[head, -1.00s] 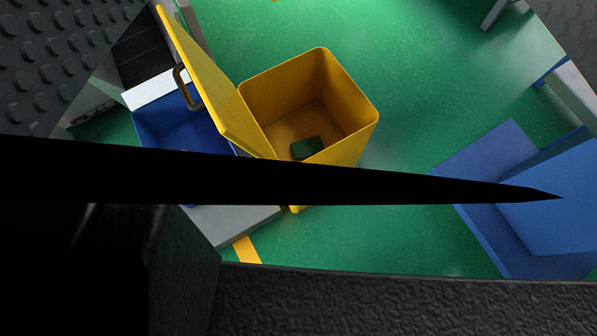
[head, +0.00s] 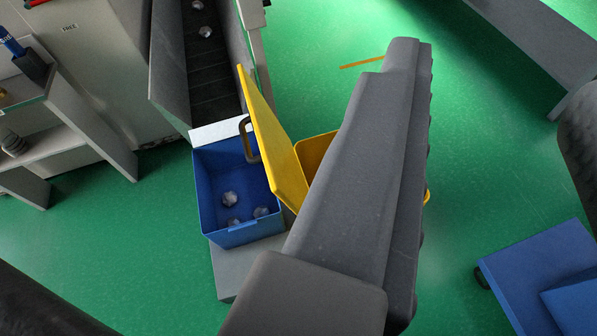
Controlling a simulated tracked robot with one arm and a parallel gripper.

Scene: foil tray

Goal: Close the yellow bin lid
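The yellow bin (head: 315,153) stands on the green floor near the middle, mostly hidden behind my gripper. Its yellow lid (head: 272,145) is open, standing up steeply on the bin's left side. A dark brown handle (head: 249,140) sticks out from the lid's left face, over the rim of the blue bin. My gripper (head: 408,62) is a long grey shape reaching from the bottom centre to the upper right, across the yellow bin in the picture. It shows apart from the lid. Whether its fingers are spread cannot be made out.
A blue bin (head: 205,200) with a few crumpled foil balls stands left of the yellow bin. A conveyor (head: 205,75) with foil balls lies behind it. A grey shelf (head: 80,130) is at left, a blue box (head: 530,285) at lower right. Open green floor lies right.

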